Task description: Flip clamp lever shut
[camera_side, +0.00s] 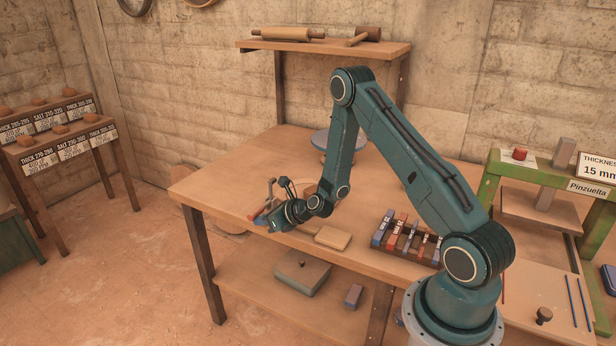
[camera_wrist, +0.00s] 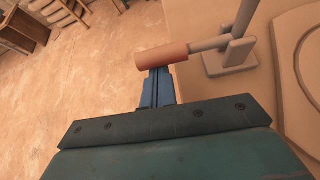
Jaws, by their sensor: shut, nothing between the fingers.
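The clamp lever has an orange-red handle (camera_wrist: 162,56) on a grey rod (camera_wrist: 208,44). The rod joins a grey upright bracket (camera_wrist: 230,57) standing on the wooden table (camera_wrist: 263,95). In the wrist view the handle points left from the bracket, beyond the table edge. My gripper (camera_wrist: 157,76) shows its blue fingers together and empty, with the tips right at the handle, which covers their ends. I cannot tell whether they touch. In the side view my gripper (camera_side: 264,221) is low at the table's front left edge, and the lever is small and partly hidden there.
A pale wooden block (camera_side: 333,238) and a rack of coloured blocks (camera_side: 405,238) lie right of my gripper. A raised rounded plate (camera_wrist: 306,65) is right of the bracket. A grey round disc (camera_side: 330,141) is at the back. The table's left part (camera_side: 225,180) is clear.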

